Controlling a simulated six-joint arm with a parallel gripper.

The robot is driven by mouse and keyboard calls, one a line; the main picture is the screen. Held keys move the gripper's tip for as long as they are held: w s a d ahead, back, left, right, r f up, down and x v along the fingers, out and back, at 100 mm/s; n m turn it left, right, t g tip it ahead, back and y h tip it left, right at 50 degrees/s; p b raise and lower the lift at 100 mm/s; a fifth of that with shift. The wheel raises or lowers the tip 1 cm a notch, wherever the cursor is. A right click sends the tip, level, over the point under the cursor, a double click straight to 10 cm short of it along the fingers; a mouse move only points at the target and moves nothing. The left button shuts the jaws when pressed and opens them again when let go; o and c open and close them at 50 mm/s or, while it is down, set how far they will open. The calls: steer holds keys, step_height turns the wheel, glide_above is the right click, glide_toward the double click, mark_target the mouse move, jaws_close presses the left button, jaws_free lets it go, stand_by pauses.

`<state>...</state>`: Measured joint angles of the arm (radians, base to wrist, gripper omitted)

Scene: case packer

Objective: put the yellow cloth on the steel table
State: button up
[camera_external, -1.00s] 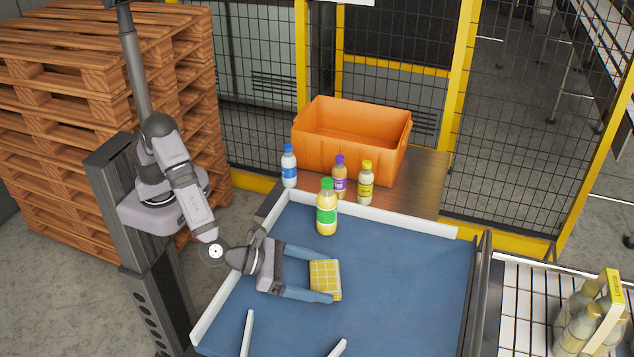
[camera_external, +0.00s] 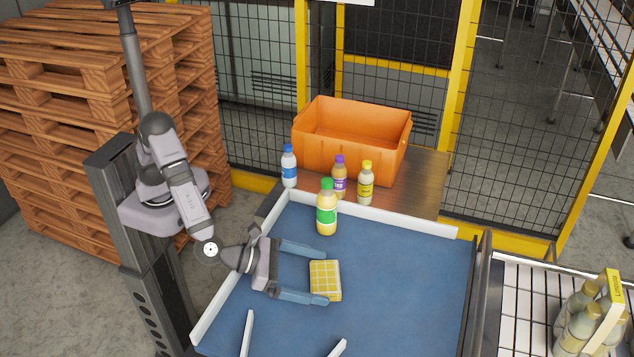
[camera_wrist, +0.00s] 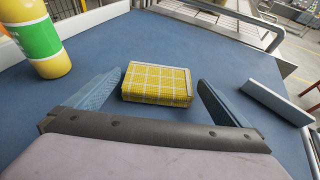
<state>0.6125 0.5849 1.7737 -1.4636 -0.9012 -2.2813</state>
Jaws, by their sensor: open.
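The yellow cloth (camera_external: 325,280) is a folded, checked block lying on the blue surface (camera_external: 400,270). My gripper (camera_external: 325,275) is open, with its two blue fingers reaching toward the cloth from the left. In the wrist view the cloth (camera_wrist: 157,83) lies ahead, between the lines of the two fingers (camera_wrist: 155,88), with a gap on each side. The brown table (camera_external: 420,185) behind the blue surface carries the bottles and crate; I cannot tell that it is steel.
A yellow bottle with a green cap (camera_external: 326,210) stands on the blue surface near my gripper. An orange crate (camera_external: 350,150) and several bottles stand behind the white rail (camera_external: 400,217). Two white guides (camera_external: 247,332) stand at the front. The right of the blue surface is clear.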

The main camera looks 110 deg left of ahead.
steer(key=b+v, duration=0.3)
steer(key=v, duration=0.8)
steer(key=shift+f, duration=0.1)
